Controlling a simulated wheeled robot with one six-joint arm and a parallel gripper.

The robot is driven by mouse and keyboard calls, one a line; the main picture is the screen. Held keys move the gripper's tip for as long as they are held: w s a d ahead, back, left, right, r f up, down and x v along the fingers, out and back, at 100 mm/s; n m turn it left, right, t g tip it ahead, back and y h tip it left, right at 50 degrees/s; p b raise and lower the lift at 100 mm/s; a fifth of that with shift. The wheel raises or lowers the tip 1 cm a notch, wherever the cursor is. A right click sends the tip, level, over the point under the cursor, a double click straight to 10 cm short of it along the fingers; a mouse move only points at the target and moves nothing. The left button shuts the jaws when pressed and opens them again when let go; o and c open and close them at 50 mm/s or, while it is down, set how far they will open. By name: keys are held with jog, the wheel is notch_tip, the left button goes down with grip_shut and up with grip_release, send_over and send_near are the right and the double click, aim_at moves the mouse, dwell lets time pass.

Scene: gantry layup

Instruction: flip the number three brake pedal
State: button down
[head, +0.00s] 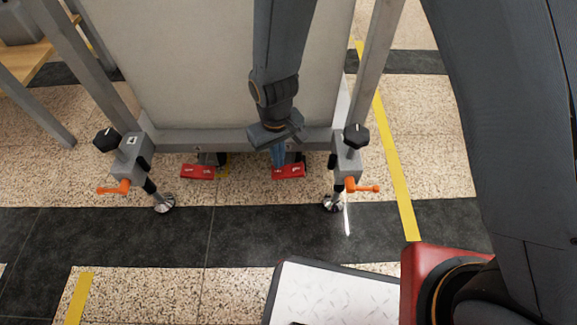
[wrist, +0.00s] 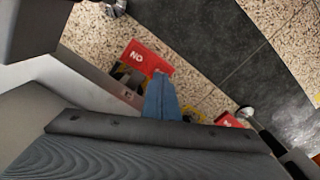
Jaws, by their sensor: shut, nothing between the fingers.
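Two red brake pedals sit low at the frame's bottom bar in the head view: a left pedal (head: 198,171) and a right pedal (head: 289,171). My gripper (head: 279,165) points down beside the right pedal and hides part of it. In the wrist view, the blue fingers of my gripper (wrist: 160,85) are together and empty. A red pedal marked "NO" (wrist: 145,60) lies just beyond the fingertips, and a smaller red pedal (wrist: 228,120) shows farther off. I cannot tell whether fingers and pedal touch. No pedal number is readable.
A grey frame bar (head: 235,140) runs above the pedals. Left (head: 132,158) and right (head: 346,160) leg brackets carry black knobs, orange handles and levelling feet. A white-topped, dark-edged platform (head: 335,295) is in front. The floor between is clear, with yellow tape lines.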

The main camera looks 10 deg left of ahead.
aim_at(279, 170)
jog(key=shift+r+p, duration=2.25)
jog(key=shift+r, duration=0.1)
